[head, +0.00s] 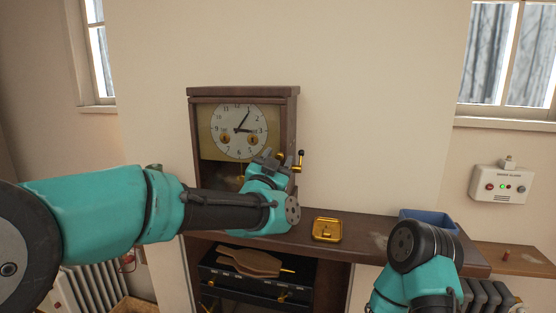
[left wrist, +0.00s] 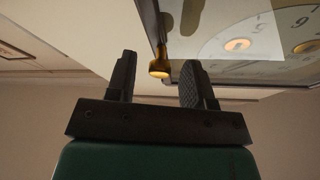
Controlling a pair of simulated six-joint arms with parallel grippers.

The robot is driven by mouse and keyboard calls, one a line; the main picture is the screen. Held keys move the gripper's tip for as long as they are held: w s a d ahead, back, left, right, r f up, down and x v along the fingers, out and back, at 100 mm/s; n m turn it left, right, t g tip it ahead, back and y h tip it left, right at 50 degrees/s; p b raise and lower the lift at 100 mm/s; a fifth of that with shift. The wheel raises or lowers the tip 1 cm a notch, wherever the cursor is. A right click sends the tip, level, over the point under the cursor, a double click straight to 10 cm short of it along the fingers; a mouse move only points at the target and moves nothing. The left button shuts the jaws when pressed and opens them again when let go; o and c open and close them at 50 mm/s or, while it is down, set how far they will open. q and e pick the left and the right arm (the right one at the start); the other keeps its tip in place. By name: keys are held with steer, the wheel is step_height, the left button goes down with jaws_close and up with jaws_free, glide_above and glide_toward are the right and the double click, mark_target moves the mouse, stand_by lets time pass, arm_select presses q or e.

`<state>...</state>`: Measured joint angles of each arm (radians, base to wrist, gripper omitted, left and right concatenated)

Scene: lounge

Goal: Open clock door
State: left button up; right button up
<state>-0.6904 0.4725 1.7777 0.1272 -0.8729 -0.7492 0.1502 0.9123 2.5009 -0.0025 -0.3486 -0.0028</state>
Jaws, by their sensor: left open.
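The wooden wall clock (head: 194,130) stands upright on the dark shelf, its white dial (head: 238,122) behind a glazed front door. In the left wrist view, the clock's glass front (left wrist: 245,45) fills the upper right. A gold knob (left wrist: 159,70) sticks out from the clock's edge. My left gripper (head: 278,159) is open at the clock's lower right front. In the left wrist view, my left gripper (left wrist: 160,68) has the knob in the gap between its fingers, with no clear contact. The door looks closed. My left arm hides the lower part of the clock.
A small gold tray (head: 327,230) lies on the shelf (head: 370,235) right of the clock. A blue bin (head: 432,217) stands farther right, behind my right arm.

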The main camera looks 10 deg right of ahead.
arm_select(q)
steer(key=shift+w+d+r, duration=0.1)
steer(key=shift+w, duration=0.15)
steer(key=shift+c, duration=0.4)
jaws_close()
